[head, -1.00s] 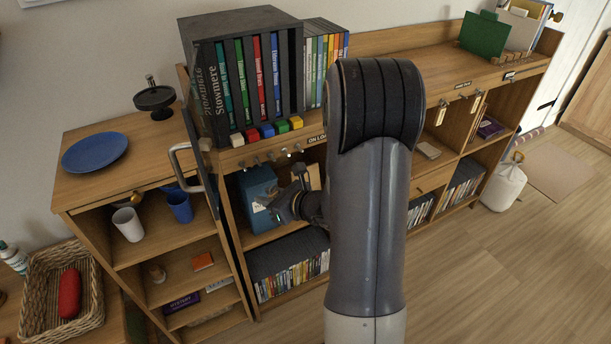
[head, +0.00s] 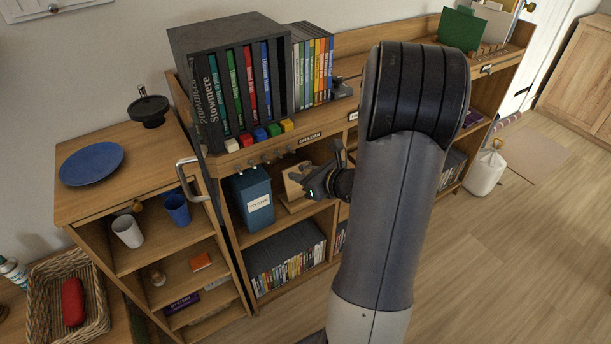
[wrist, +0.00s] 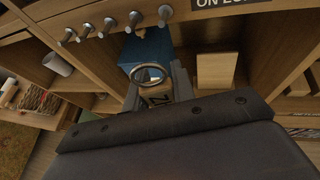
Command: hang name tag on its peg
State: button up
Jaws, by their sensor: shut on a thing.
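My gripper (wrist: 158,92) is shut on the name tag (wrist: 158,98), a small beige tag with dark lettering, partly hidden between the fingers. Its metal ring (wrist: 149,73) stands out beyond the fingertips. A row of several metal pegs (wrist: 110,24) runs along the shelf edge, up and left of the ring in the wrist view. The ring is apart from the pegs. In the head view, my gripper (head: 318,183) is in front of the shelf opening, below and right of the pegs (head: 266,161). I cannot make out the tag clearly there.
An "ON LOAN" label (head: 310,138) is on the shelf edge right of the pegs. A blue box (head: 252,198) and a wooden block (head: 294,188) stand in the compartment below. Coloured cubes (head: 260,134) line the top edge. A metal handle (head: 187,175) juts out at the left.

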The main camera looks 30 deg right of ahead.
jog(key=w+f, duration=0.1)
jog(key=w, duration=0.6)
jog(key=shift+w, duration=0.3)
dwell(0.4)
jog(key=shift+a, duration=0.1)
dwell(0.5)
jog(key=o, duration=1)
jog(key=shift+o, duration=0.2)
jog(key=v, duration=1.1)
